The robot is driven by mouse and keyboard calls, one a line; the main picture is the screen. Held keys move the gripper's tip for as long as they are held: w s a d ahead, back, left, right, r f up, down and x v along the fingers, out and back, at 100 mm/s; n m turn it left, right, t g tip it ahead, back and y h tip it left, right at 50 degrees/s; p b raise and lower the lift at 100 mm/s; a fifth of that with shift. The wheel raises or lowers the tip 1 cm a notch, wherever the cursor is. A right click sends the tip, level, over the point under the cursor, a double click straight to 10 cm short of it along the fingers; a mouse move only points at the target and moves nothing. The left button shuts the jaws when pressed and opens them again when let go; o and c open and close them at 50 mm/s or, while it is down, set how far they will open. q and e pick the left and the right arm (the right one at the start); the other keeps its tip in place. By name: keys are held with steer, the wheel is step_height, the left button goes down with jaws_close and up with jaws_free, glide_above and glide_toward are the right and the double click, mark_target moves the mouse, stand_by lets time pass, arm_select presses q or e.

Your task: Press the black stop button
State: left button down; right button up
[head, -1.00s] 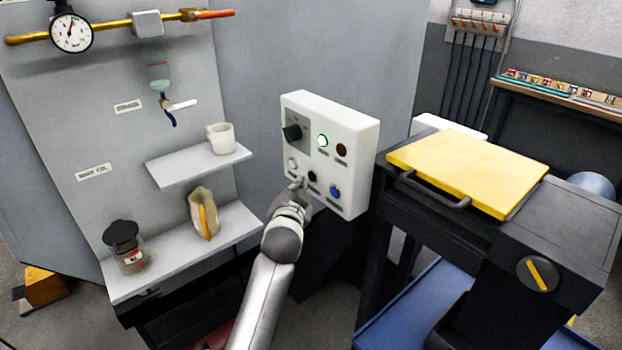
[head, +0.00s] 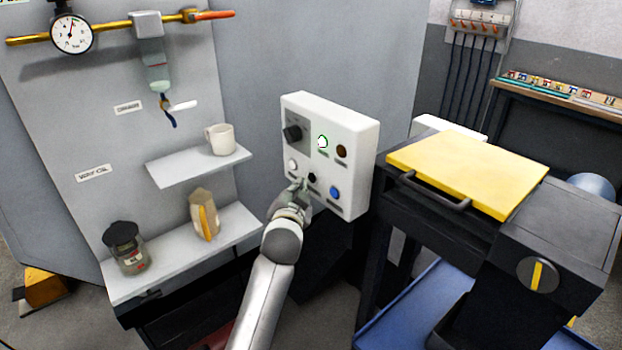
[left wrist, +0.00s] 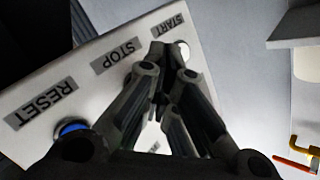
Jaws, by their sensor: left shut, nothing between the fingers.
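The white control box (head: 362,150) stands in the middle of the head view. Its black stop button (head: 312,177) sits in the lower row, between a white button (head: 292,163) and a blue button (head: 335,192). My left gripper (head: 305,184) is shut and empty, its tips right by the stop button; I cannot tell whether they touch. In the left wrist view the shut fingers (left wrist: 166,52) cover the stop button under the STOP label (left wrist: 119,55). The blue button (left wrist: 73,127) shows by the RESET label. My right gripper is not in view.
Shelves with a mug (head: 220,139) and a jar (head: 127,250) are left. A yellow lid (head: 468,172) on a dark machine is right.

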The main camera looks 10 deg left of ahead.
arm_select(q)
steer(key=shift+w+d, duration=0.1)
steer(key=shift+w+d, duration=0.2)
steer(key=shift+w, duration=0.05)
steer(key=shift+w+d, duration=0.2)
steer(key=shift+w, duration=0.05)
stand_by(0.9)
steer(key=shift+r, duration=0.1)
steer(key=shift+s+a+p, duration=0.5)
steer(key=shift+s+p, duration=0.05)
steer(key=shift+s, duration=0.1)
